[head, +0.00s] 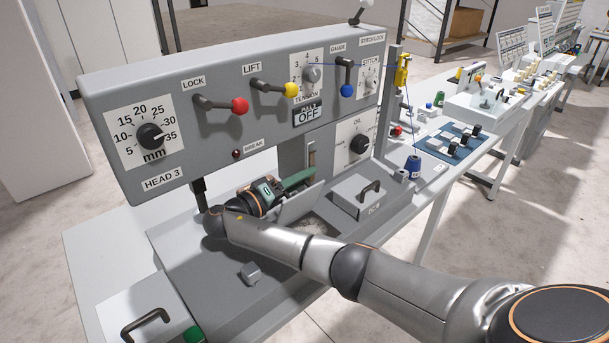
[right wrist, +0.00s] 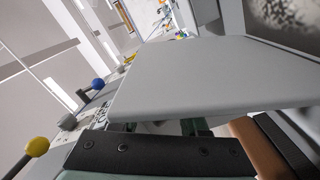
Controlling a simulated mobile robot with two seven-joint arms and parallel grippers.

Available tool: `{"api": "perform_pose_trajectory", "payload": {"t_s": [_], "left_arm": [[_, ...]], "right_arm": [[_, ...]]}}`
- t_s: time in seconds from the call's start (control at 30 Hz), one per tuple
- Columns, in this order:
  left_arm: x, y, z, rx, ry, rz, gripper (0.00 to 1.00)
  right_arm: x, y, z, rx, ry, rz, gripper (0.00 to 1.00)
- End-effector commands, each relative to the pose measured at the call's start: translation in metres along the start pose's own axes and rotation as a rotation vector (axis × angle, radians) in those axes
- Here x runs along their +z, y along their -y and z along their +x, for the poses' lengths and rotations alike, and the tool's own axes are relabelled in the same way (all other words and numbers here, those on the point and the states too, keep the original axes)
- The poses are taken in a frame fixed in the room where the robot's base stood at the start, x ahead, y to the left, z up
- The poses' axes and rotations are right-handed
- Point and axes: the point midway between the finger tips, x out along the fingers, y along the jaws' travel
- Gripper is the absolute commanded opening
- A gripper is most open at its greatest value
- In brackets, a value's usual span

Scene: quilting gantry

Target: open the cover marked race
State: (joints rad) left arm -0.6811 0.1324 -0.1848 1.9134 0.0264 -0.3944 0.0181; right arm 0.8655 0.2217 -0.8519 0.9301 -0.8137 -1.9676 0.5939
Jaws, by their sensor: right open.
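A flat grey cover plate (head: 300,204) stands tilted up over an opening in the machine bed, below the panel's OFF sign. No race label can be read on it, so I cannot tell for sure that it is the marked cover. In the right wrist view a broad grey plate (right wrist: 205,75) fills the middle, close in front of the gripper. My right gripper (head: 292,182) is open and lies behind the tilted plate, on its panel side. Whether it touches the plate is unclear. My left gripper is not in view.
A grey lid with a black handle (head: 370,188) sits right of the plate. Another handled lid (head: 145,318) is at front left. The panel's red (head: 240,106) and yellow (head: 291,90) lever knobs overhang the bed. A small grey block (head: 251,273) lies in front.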

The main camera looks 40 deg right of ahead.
Motion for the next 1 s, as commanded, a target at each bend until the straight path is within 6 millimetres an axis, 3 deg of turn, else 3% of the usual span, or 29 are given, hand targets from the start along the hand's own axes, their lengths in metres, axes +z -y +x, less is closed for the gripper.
{"api": "perform_pose_trajectory", "payload": {"t_s": [0.4,0.77,1.0], "left_arm": [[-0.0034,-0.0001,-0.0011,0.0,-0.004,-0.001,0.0],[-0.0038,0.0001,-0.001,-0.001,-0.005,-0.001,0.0],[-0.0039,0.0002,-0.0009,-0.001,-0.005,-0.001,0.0]], "right_arm": [[0.0006,0.0003,0.0084,0.0,0.001,0.0,0.42],[0.0005,0.0003,0.008,0.0,0.001,0.0,0.02],[0.0007,0.0006,0.0079,-0.001,0.001,-0.001,0.0]]}}
